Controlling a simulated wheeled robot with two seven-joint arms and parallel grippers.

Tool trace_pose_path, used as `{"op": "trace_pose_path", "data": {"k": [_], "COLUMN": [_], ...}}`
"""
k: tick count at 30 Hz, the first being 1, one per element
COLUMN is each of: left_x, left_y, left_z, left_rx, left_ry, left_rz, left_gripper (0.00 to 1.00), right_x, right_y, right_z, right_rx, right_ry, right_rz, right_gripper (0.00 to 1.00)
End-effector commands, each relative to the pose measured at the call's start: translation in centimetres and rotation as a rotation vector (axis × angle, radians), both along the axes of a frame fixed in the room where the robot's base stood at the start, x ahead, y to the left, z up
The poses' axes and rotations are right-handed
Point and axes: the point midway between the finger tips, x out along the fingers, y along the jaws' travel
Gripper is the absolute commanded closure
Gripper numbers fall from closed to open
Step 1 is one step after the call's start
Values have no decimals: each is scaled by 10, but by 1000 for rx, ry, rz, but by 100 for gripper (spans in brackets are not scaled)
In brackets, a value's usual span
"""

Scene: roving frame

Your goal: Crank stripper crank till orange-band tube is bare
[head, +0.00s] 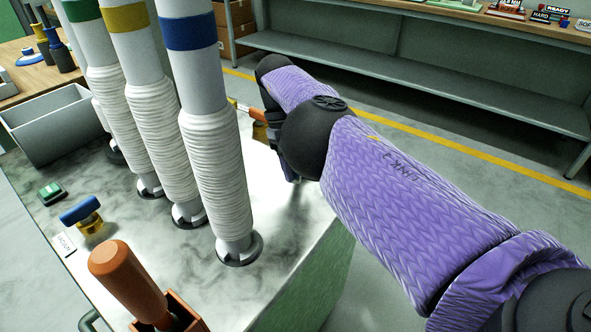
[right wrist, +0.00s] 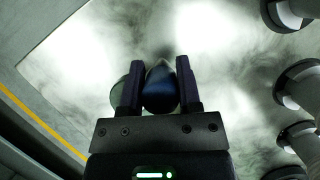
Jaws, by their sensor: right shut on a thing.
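In the head view several upright white tubes stand on the bench, with blue (head: 188,32), yellow (head: 127,18) and green (head: 77,10) bands and white ribbed sleeves bunched around them. No orange band shows clearly. An orange piece (head: 250,113) on a thin rod shows beside my right arm; I cannot tell if it is part of the crank. In the right wrist view my right gripper (right wrist: 161,90) is shut on a dark blue rounded knob (right wrist: 160,92). A greenish rounded thing (right wrist: 122,92) sits beyond it. In the head view my arm hides the fingertips. My left gripper is not in view.
An orange-brown handle (head: 123,277) stands at the bench's front. A blue-handled brass valve (head: 82,213), a green button (head: 50,193) and a grey bin (head: 50,125) are at left. Tube bases (right wrist: 293,84) line the wrist view's right side. A grey shelf (head: 420,75) stands behind.

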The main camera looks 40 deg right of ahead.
Motion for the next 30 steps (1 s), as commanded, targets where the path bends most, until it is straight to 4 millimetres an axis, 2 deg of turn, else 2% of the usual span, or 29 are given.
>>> {"op": "trace_pose_path", "data": {"k": [10, 23, 24, 28, 30], "left_x": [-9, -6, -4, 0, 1], "left_y": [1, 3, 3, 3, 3], "left_z": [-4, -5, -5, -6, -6], "left_rx": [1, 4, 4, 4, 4], "left_ry": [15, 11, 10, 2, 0], "left_rz": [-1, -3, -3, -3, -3], "left_gripper": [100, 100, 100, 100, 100], "right_x": [0, 0, 0, 0, 0], "right_y": [0, 0, 0, 0, 0], "right_z": [-2, -1, -1, -1, -1], "right_rx": [2, 1, 1, 1, 1], "right_ry": [2, 1, 1, 1, 0], "right_rz": [-79, -84, -84, -84, -84], "right_gripper": [100, 100, 49, 22, 22]}}
